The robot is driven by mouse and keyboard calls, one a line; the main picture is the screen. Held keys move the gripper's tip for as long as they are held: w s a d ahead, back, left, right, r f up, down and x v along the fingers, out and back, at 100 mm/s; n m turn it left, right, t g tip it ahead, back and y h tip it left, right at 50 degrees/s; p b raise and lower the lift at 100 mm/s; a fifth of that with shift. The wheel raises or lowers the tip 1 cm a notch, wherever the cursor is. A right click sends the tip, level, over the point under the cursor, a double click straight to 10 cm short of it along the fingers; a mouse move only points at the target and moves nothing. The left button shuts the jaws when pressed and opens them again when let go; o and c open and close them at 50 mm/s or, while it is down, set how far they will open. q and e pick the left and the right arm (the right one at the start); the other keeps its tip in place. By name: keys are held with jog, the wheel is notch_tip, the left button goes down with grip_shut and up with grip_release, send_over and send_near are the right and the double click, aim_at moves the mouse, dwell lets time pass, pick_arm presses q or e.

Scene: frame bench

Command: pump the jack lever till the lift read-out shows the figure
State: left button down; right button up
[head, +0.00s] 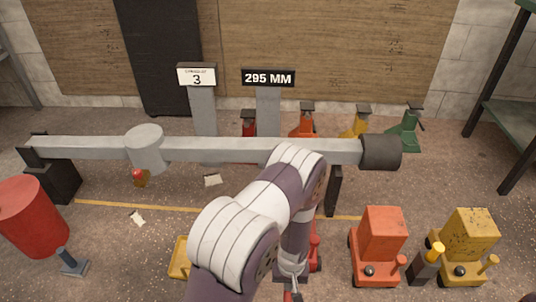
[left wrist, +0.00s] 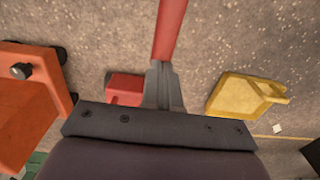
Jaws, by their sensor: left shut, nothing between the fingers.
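The lift read-out (head: 268,78) shows 295 MM. My left gripper (left wrist: 163,75) is shut and empty, pointing down; in the head view it shows (head: 291,284) low at the bottom edge, below my arm. In the left wrist view a red bar (left wrist: 170,28), which looks like the jack lever, runs from the top edge to the fingertips; I cannot tell whether they touch. A red block (left wrist: 125,88) lies beside the fingers. In the head view a red part (head: 315,250) shows just right of my arm, which hides most of it. My right gripper is out of view.
A grey beam (head: 90,148) with a dark end roller (head: 380,152) crosses behind my arm. A sign (head: 197,76) reads 3. A yellow tray (head: 180,262) and red drum (head: 30,215) are left.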

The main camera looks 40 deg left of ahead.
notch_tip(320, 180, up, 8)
jog(key=p, duration=0.8)
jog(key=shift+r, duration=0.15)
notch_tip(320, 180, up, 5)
jog(key=p, duration=0.5)
dwell(1.6)
